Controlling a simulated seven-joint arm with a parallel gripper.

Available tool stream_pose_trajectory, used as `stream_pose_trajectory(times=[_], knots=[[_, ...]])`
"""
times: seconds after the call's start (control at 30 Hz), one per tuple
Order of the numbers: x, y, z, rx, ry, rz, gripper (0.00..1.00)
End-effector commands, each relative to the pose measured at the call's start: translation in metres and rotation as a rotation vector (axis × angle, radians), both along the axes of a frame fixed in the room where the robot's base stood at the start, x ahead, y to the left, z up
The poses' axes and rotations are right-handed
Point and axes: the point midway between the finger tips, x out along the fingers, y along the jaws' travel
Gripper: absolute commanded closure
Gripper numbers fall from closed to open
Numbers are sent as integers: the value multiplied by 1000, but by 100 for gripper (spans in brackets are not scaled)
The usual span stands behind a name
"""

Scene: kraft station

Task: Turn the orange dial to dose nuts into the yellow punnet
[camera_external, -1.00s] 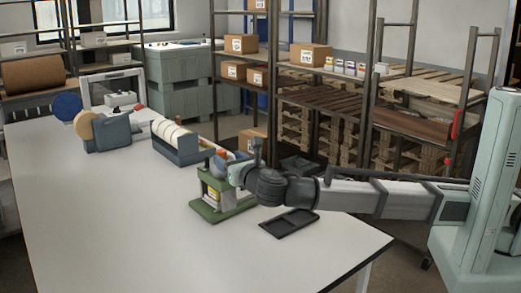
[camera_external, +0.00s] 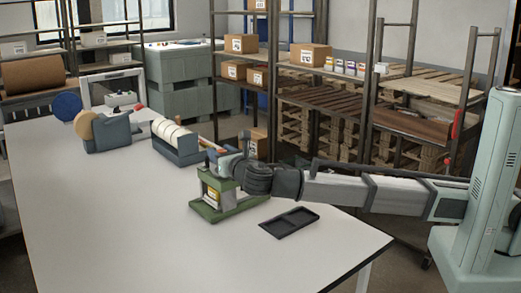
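A green dispenser stand (camera_external: 207,212) stands on the white table, left of the black tray. A small yellow item, which looks like the yellow punnet (camera_external: 213,197), sits low inside the stand and is only partly seen. A small bit of orange (camera_external: 212,152) shows at the top of the stand; I cannot make out the dial clearly. My gripper (camera_external: 228,165) is at the upper part of the stand, reaching in from the right. Its fingers are small and partly hidden against the stand, so whether they are open or shut on the dial does not show.
A black two-compartment tray (camera_external: 289,222) lies right of the stand. A blue holder with white rolls (camera_external: 176,139) stands behind it, and a tape dispenser (camera_external: 106,131) is farther left. The white table's front left (camera_external: 110,225) is clear. Shelves and pallets stand behind.

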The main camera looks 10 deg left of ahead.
Motion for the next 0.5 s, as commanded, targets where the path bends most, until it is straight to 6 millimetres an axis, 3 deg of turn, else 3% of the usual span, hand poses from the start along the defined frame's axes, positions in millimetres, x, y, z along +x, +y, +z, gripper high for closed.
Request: stream_pose_trajectory(times=[0.33, 0.5], knots=[[0, 0, 0, 0, 0, 0, 90], [0, 0, 0, 0, 0, -7, 93]])
